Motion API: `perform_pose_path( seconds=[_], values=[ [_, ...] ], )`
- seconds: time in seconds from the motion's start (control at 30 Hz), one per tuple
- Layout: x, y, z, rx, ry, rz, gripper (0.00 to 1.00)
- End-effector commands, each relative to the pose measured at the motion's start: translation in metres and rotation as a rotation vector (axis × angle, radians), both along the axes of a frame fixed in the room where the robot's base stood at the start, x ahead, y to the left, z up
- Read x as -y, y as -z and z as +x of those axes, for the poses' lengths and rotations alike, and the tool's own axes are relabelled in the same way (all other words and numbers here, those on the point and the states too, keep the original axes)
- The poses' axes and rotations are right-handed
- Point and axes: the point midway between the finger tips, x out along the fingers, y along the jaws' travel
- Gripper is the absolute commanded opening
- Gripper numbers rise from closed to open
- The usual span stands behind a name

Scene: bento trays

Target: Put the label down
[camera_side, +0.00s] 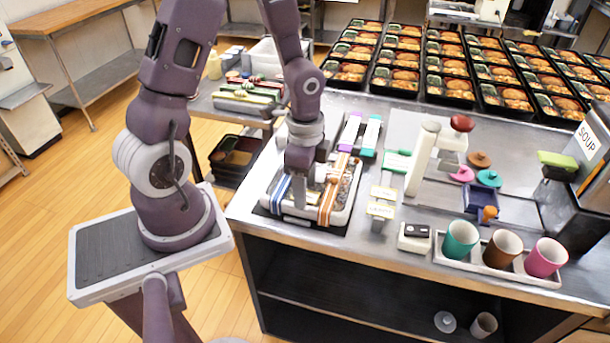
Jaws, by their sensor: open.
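Small pale cards that look like labels stand in a holder right of the tray, one in front (381,209) and one behind (383,192). Whether a label lies on the tray under my gripper is hidden. I cannot tell if the fingers touch anything.
Purple and green boxes (360,135) lie behind the tray. A pale upright device (422,158) with a red knob stands further right. Three cups (502,248) sit on a tray near the front edge, left of a soup machine (590,150). Filled bentos (450,70) cover the back.

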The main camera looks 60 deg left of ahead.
Motion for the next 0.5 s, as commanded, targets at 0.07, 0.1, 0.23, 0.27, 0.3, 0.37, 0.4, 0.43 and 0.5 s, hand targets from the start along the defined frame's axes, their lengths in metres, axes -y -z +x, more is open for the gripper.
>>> perform_pose_path(
  seconds=[0.07,0.1,0.23,0.27,0.3,0.37,0.4,0.43,0.5],
  values=[
    [-0.001,-0.011,0.001,0.005,-0.003,0.001,0.53],
    [-0.001,-0.019,0.001,0.006,-0.004,0.001,0.53],
    [-0.002,-0.052,0.002,0.009,-0.005,0.004,0.53],
    [-0.001,-0.06,0.001,0.008,-0.004,0.004,0.53],
    [-0.002,-0.071,0.002,0.009,-0.003,0.005,0.53],
    [-0.001,-0.086,0.001,0.007,-0.003,0.004,0.53],
    [-0.001,-0.094,0.001,0.006,-0.001,0.003,0.53],
    [-0.001,-0.1,0.001,0.005,-0.003,0.004,0.53],
    [-0.001,-0.11,0.001,0.004,-0.001,0.003,0.53]
  ],
)
